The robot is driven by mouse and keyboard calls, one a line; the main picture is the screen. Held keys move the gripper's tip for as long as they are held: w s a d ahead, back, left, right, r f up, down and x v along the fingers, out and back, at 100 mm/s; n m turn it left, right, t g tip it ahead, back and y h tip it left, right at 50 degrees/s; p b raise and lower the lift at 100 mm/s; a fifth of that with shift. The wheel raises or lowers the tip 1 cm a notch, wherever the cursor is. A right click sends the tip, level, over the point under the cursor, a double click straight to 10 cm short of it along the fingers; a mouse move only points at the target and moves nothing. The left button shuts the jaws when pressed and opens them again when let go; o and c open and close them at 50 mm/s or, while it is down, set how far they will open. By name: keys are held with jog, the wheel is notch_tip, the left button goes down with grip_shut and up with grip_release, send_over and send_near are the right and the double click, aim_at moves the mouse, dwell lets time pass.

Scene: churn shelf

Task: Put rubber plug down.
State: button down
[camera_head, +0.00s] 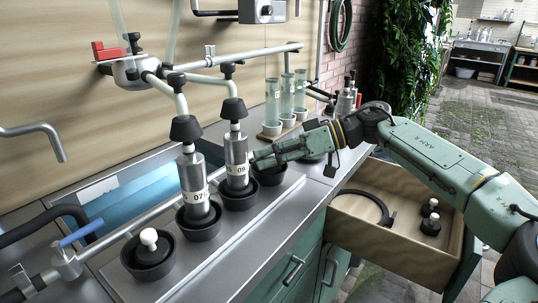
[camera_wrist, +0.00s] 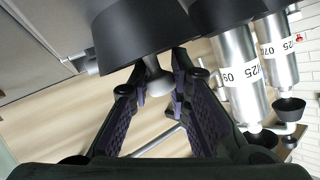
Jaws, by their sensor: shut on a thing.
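My gripper (camera_head: 262,157) reaches left from the right and sits low over the third black cup (camera_head: 270,176) on the steel counter. In the wrist view, which is upside down, the fingertips (camera_wrist: 159,66) close around the pale knob of the rubber plug (camera_wrist: 156,82). The knob stands out of the mouth of a large black cup (camera_wrist: 130,38). The plug's black body is hidden inside or behind the cup rim, so I cannot tell how deep it sits. In the head view my gripper hides the plug.
Steel cylinders marked 09 (camera_head: 236,160) and 07 (camera_head: 193,180) stand in cups just left of my gripper. Another cup (camera_head: 128,262) holds a white-knobbed plug (camera_head: 149,239). Glass tubes (camera_head: 272,100) stand behind. An open drawer (camera_head: 385,245) holds a black ring and two plugs (camera_head: 430,227).

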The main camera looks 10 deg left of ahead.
jog(key=c, duration=1.5)
grip_release()
jog(key=shift+f, duration=0.1)
jog(key=v, duration=1.2)
